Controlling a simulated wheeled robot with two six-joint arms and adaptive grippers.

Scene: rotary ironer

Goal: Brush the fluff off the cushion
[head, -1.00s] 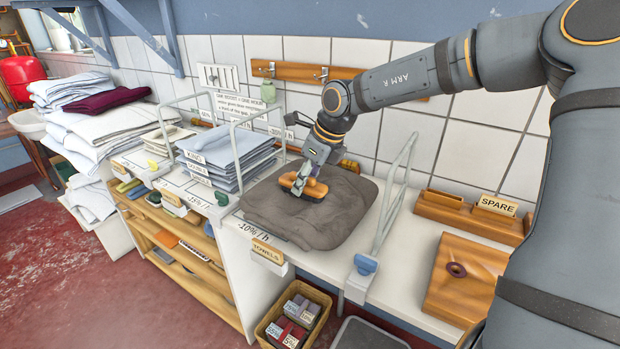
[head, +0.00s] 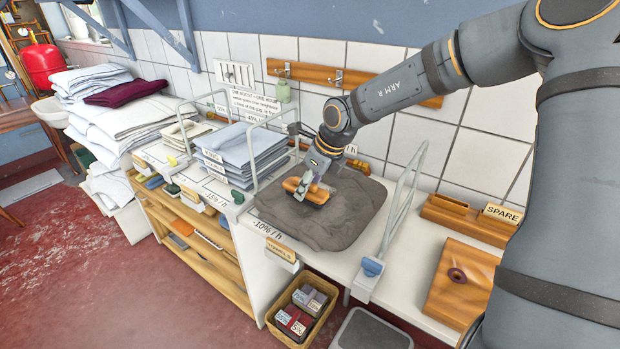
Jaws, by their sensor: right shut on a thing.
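A dark grey cushion (head: 330,220) lies on the white counter, between two wire dividers. My right gripper (head: 307,188) is shut on an orange-brown wooden brush (head: 316,195) and holds it at the upper left part of the cushion. The brush appears to touch the cushion top, though its underside is hidden. No fluff can be made out on the cushion at this size. My left gripper is not in view.
Wire dividers stand left (head: 262,160) and right (head: 402,205) of the cushion. Folded blue linen (head: 242,150) is stacked to the left. A wooden board (head: 460,280) and a "SPARE" holder (head: 500,215) are on the right.

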